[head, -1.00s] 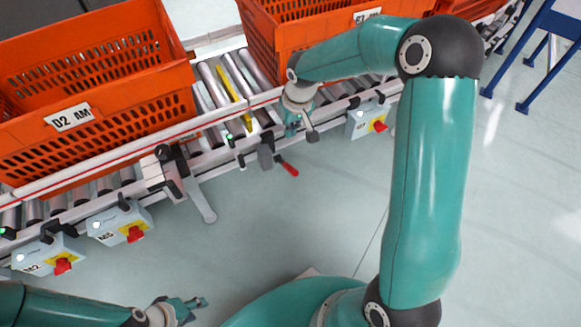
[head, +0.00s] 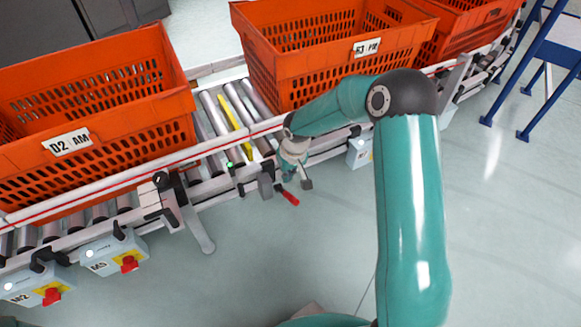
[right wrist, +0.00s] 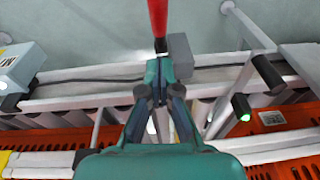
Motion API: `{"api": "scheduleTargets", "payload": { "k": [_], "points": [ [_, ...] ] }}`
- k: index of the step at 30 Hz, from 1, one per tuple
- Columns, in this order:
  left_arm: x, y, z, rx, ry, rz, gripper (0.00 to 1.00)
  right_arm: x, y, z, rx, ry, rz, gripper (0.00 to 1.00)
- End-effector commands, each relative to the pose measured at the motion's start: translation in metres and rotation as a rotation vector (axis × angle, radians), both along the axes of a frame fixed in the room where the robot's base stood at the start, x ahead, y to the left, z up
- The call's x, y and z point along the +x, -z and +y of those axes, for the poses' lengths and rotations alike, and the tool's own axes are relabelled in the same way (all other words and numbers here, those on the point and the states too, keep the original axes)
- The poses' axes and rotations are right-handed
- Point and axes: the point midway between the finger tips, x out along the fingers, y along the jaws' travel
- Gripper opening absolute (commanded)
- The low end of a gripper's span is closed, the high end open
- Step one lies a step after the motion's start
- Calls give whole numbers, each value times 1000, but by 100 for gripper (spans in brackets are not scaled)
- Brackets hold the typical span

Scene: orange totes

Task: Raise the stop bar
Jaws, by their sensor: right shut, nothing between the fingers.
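A yellow bar (head: 236,115), which looks like the stop bar, lies between the grey rollers in the gap between two orange totes. I cannot tell its height against the rollers. A red-handled lever (head: 290,198) sticks out from the conveyor's near side; its red handle (right wrist: 158,22) and a grey block (right wrist: 180,55) show in the right wrist view. My right gripper (head: 288,178) is shut and empty, just above the lever beside the rail. In the right wrist view its fingertips (right wrist: 159,72) point at the handle's base; contact is unclear. My left gripper is out of view.
The D2 tote (head: 150,108) stands left of the gap and another labelled tote (head: 300,92) right of it. Control boxes with red knobs (head: 112,256) hang along the near rail. A grey bracket (head: 165,195) stands left of the lever. The floor in front is clear.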

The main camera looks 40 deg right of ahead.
Motion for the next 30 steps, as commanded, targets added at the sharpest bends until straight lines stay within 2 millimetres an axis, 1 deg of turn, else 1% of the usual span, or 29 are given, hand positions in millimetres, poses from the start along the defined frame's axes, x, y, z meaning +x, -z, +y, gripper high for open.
{"api": "scheduleTargets", "payload": {
  "k": [1, 3, 6, 9, 20, 21, 23, 26, 30],
  "points": [
    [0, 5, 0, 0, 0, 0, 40, 1, 13, 0, 1, 1, 3, 0],
    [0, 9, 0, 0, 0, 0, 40, -7, 21, 2, 0, 0, 2, 0],
    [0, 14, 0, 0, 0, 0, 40, -14, 30, 4, 0, 0, 1, 0],
    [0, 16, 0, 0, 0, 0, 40, -19, 36, 5, 0, 0, 0, 0],
    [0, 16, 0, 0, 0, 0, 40, -22, 38, 5, 0, 1, -1, 0],
    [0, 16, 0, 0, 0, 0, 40, -22, 38, 1, -1, 3, -1, 0],
    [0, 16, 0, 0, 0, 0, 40, -22, 38, 3, 0, 2, -2, 0],
    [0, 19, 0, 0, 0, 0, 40, -20, 40, 6, -2, -1, -8, 0],
    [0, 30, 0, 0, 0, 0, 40, -12, 45, 13, -4, -16, -38, 0]
  ]
}}
